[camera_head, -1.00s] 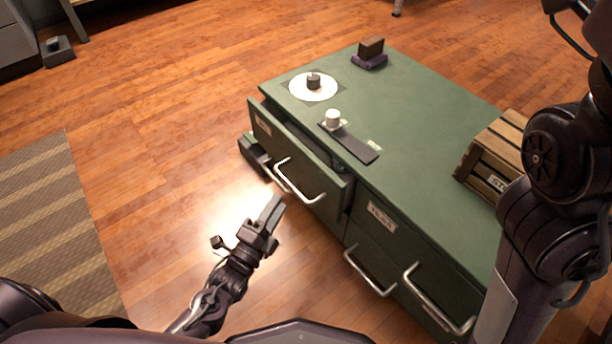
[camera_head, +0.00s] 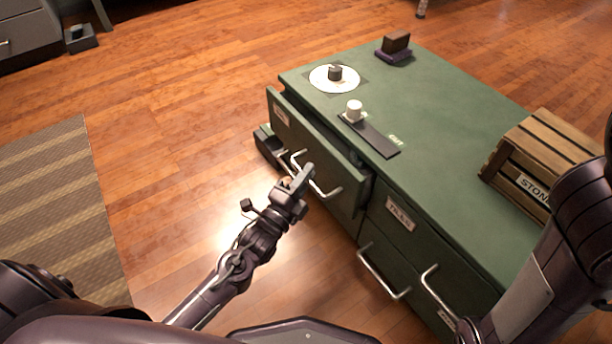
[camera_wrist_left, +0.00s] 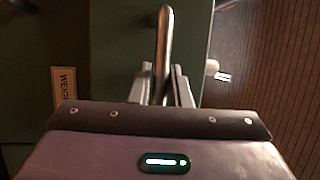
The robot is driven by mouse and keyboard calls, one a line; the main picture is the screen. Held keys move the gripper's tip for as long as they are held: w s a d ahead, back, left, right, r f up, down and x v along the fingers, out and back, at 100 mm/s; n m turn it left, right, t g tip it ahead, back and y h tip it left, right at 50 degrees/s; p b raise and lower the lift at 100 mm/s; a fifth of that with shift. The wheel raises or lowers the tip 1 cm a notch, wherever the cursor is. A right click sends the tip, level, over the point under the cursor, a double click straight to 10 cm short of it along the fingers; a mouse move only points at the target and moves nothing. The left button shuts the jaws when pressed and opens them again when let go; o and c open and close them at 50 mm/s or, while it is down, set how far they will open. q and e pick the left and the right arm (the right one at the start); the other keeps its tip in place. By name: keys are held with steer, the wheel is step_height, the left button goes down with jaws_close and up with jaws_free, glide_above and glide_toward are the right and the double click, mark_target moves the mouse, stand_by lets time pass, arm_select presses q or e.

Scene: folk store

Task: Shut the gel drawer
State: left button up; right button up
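The green cabinet's upper left drawer (camera_head: 312,150) is pulled out. Its label is too small to read in the head view, and the label (camera_wrist_left: 65,88) in the left wrist view is turned and unclear, so I cannot confirm it says gel. My left gripper (camera_head: 304,176) is at the middle of that drawer's metal handle (camera_head: 331,193). In the left wrist view the handle (camera_wrist_left: 163,40) runs between the two parted fingers (camera_wrist_left: 162,75), with slight gaps showing. My right arm shows at the right, but its gripper is out of view.
A lower compartment (camera_head: 267,146) also juts out at the left. The cabinet top (camera_head: 440,125) bears a white disc (camera_head: 322,84), a dark strip with a white knob (camera_head: 354,110), a brown block (camera_head: 396,41) and a wooden crate (camera_head: 540,150).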

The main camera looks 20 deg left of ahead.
mark_target(322, 168)
arm_select(q)
jaws_close()
steer(key=w+d, duration=0.2)
steer(key=w, duration=0.1)
steer(key=shift+w+d, duration=0.1)
steer(key=shift+d, duration=0.1)
steer(key=shift+w+d, duration=0.1)
steer(key=shift+w, duration=0.05)
steer(key=shift+o, duration=2.3)
jaws_free()
steer(key=shift+d, duration=0.15)
